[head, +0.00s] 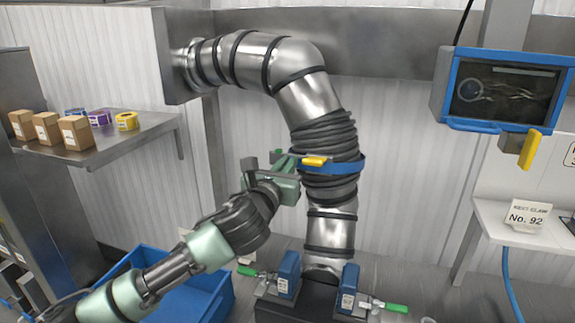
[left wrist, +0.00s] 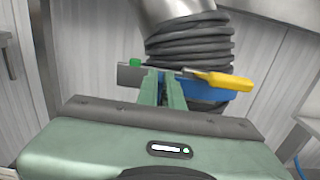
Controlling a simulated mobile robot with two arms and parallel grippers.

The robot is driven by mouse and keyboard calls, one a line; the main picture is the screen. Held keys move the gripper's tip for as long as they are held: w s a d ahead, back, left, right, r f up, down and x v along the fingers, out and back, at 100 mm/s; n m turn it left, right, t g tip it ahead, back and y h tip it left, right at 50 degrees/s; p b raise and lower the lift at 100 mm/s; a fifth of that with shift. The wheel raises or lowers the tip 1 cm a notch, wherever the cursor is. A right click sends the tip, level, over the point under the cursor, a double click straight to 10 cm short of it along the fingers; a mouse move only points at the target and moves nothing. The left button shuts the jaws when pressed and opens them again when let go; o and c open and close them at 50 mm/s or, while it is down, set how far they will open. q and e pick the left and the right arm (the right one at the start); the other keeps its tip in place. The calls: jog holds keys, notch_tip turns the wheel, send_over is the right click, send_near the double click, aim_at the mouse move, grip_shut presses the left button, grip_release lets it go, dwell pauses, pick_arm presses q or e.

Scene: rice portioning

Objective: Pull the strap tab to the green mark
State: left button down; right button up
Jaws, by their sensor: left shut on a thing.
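A blue strap (head: 348,167) runs around the black ribbed sleeve of a large metal pipe. It also shows in the left wrist view (left wrist: 206,101). A yellow-ended piece (head: 315,161) lies on its front, just right of my fingers in the left wrist view (left wrist: 227,81). My left gripper (head: 285,163) is at the strap's left side. Its fingers, seen in the left wrist view (left wrist: 163,88), are shut on the strap tab, which they mostly hide. The green mark (left wrist: 135,62) sits on a grey bar (left wrist: 130,76) left of the fingers. My right gripper is out of view.
A shelf (head: 150,124) with small boxes (head: 76,132) and tape rolls (head: 126,121) is at left. A blue crate (head: 215,299) stands below. Blue clamps (head: 289,272) with green handles flank the pipe base. A blue-framed screen (head: 508,92) hangs at right.

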pick_arm(q)
jog(key=shift+a, duration=0.1)
jog(key=a+p, duration=0.1)
jog(key=w+a, duration=0.1)
jog(key=a, duration=0.1)
jog(key=shift+r+p, duration=0.1)
jog(key=shift+p, duration=0.25)
jog(key=shift+w+a+f, duration=0.15)
jog(key=shift+a+f, duration=0.05)
jog(key=shift+a, duration=0.15)
jog(key=c, duration=1.6)
grip_release()
jog(key=shift+d, duration=0.15)
jog(key=shift+o, duration=0.2)
jog(key=shift+r, duration=0.1)
jog(key=b, duration=0.2)
send_near(278, 156)
jog(key=shift+v, duration=1)
